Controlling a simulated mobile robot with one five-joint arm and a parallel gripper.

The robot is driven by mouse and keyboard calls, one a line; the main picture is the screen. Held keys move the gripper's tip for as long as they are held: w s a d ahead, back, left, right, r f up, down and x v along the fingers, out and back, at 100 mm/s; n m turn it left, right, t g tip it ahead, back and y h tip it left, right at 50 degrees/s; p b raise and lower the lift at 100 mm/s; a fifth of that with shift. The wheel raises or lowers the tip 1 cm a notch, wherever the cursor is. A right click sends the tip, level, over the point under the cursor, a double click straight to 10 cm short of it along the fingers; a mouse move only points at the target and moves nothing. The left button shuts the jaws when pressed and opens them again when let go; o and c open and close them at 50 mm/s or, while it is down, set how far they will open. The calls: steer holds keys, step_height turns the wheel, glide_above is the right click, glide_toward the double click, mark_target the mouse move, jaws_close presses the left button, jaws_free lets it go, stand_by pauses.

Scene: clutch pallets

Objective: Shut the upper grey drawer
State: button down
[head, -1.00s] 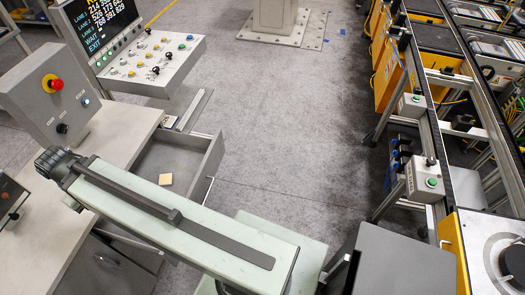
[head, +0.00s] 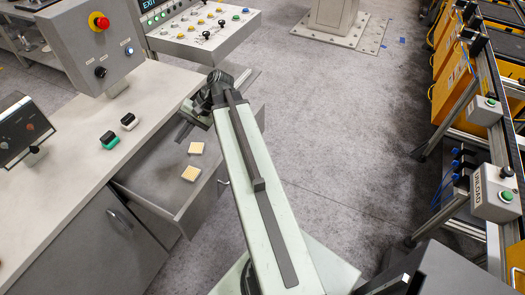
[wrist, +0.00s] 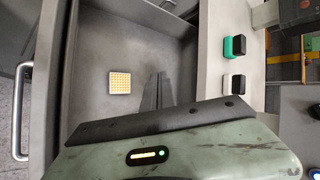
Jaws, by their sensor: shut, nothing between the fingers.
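The upper grey drawer (head: 152,182) stands pulled out from under the worktop, its bar handle (wrist: 22,110) on the front. Two small tan square pieces (head: 190,173) lie inside it; one tan piece (wrist: 120,82) shows in the wrist view. My gripper (head: 184,131) is over the far part of the drawer, fingers shut and empty. In the wrist view the shut fingers (wrist: 158,90) appear over the drawer floor, between the tan piece and the worktop side. I cannot tell their height. My arm hides part of the drawer front in the head view.
The worktop (head: 60,150) holds a green-and-black block (head: 109,140), a black-and-white block (head: 129,121) and a control box (head: 95,50). A closed cabinet front (head: 90,250) is below. Open floor (head: 330,140) lies right of the drawer, up to the conveyor frame (head: 455,115).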

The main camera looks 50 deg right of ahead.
steer(key=s+d+f+m+t+b, duration=0.1)
steer(key=s+d+m+t+b, duration=0.25)
steer(key=d+b, duration=0.35)
steer(key=s+d+f+m+t+y+b, duration=0.1)
steer(key=s+d+f+m+t+b, duration=0.2)
steer(key=d, duration=0.7)
steer(key=s+d+m+t+b, duration=0.3)
steer(key=d+m+t+b, duration=0.15)
steer(key=d+b, duration=0.3)
steer(key=s+d+f+m+t+h+b, duration=0.2)
steer(key=s+d+f+m+h+b, duration=0.3)
steer(key=s+d+f+m+b, duration=0.85)
steer(key=w+a+n, duration=0.1)
steer(key=w+a, duration=0.5)
steer(key=w, duration=0.6)
steer(key=shift+r, duration=0.3)
